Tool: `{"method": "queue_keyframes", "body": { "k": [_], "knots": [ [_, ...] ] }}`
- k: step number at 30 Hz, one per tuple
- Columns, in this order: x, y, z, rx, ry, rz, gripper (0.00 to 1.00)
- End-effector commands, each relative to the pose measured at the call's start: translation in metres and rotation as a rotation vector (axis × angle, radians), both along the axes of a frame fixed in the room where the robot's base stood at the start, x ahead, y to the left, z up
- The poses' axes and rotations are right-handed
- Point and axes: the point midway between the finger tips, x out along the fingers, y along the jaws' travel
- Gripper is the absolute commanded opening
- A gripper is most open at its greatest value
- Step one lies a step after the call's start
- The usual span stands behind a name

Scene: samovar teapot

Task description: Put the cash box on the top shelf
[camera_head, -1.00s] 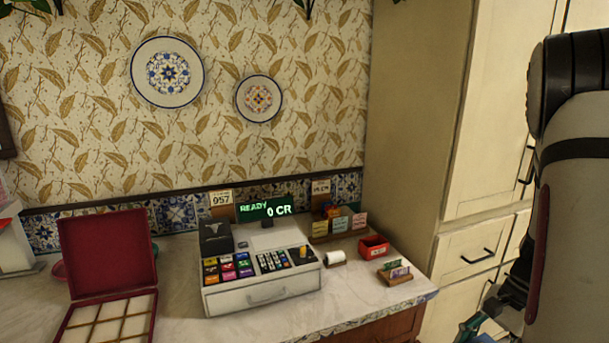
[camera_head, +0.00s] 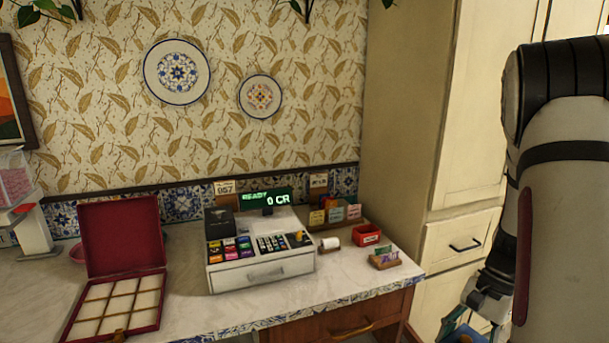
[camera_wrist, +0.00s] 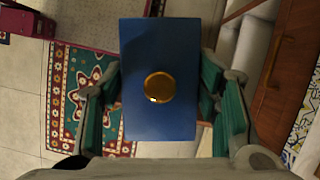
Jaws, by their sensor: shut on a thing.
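The cash box appears to be the blue box with a round gold disc (camera_wrist: 133,118) in the middle of the wrist view. My gripper (camera_wrist: 161,92) has its green-padded fingers on the box's left and right sides and is shut on it. In the head view my gripper (camera_head: 480,308) is at the lower right, beside the counter and in front of the cream cabinet. A small blue part of the box (camera_head: 459,335) shows at the bottom edge; the rest is cut off. I cannot make out an open top shelf in either view.
The marble counter (camera_head: 180,275) holds a cash register (camera_head: 262,268), an open red case (camera_head: 122,235), a red tray (camera_head: 367,235) and small card holders. A tall cream cabinet (camera_head: 482,130) stands at the right. The wrist view shows a patterned rug (camera_wrist: 62,105) on the floor.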

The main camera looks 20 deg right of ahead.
Motion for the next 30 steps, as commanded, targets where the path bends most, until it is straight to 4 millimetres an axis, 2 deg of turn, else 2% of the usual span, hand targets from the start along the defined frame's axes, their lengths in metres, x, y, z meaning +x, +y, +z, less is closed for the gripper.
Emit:
{"method": "queue_keyframes", "body": {
  "k": [8, 11, 15, 21, 27, 30],
  "knots": [
    [0.048, 0.032, -0.005, -0.002, -0.001, 0.266, 0.22],
    [0.075, 0.055, -0.008, -0.003, -0.002, 0.418, 0.22],
    [0.115, 0.1, -0.013, -0.003, -0.003, 0.674, 0.22],
    [0.159, 0.172, -0.02, -0.001, 0.0, 1.017, 0.22],
    [0.181, 0.227, -0.025, 0.001, 0.002, 1.246, 0.22],
    [0.186, 0.242, -0.026, 0.001, 0.003, 1.303, 0.22]
  ]
}}
